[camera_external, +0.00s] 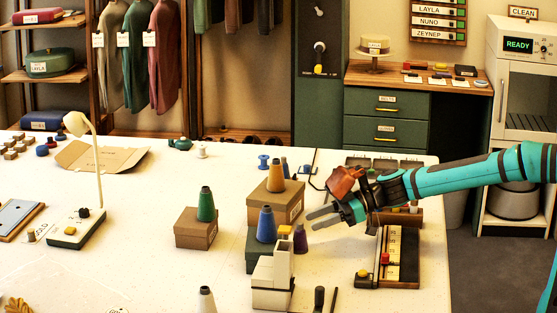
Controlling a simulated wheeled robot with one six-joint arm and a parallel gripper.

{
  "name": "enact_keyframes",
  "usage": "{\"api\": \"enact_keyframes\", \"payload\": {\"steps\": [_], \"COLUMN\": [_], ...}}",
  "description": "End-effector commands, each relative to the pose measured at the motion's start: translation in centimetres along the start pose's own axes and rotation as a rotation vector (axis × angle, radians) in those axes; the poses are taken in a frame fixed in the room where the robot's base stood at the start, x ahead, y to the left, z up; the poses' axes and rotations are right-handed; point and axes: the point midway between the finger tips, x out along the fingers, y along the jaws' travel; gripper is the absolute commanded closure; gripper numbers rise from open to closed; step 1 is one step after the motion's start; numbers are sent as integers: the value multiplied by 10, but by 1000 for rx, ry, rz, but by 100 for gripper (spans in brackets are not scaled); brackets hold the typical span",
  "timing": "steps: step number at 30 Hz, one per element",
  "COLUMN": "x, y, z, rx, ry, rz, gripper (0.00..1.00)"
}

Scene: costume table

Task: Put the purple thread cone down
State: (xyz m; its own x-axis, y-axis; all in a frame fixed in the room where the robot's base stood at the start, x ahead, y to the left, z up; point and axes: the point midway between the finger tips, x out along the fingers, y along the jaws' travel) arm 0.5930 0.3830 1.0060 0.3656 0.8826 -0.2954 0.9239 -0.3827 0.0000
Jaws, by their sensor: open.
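The purple thread cone (300,240) stands upright on the white table, just right of the blue cone's box and behind the pale stepped block. My gripper (314,219) comes in from the right on the teal arm. Its fingers point left, are open, and show above and slightly right of the purple cone in the picture. No cone shows between the fingers. I cannot tell the exact gap between the fingers and the cone.
A blue cone (266,225), an orange cone (275,179) and a green cone (206,205) stand on boxes nearby. A pale stepped block (272,278) is in front. A wooden slotted board (394,256) lies to the right.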

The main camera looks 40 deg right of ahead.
Motion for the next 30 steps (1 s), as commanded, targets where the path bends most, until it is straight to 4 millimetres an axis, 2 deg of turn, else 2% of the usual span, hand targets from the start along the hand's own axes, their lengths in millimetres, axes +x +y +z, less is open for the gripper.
{"api": "enact_keyframes", "payload": {"steps": [3,6,13,14,19,30], "x": [18,27,28,28,28,28], "y": [0,0,0,0,0,0], "z": [2,1,1,1,1,0], "rx": [1,1,0,0,0,0], "ry": [-2,-2,-2,-2,-2,-1], "rz": [-3,-1,0,0,0,0], "gripper": [59,59,59,63,96,100]}}
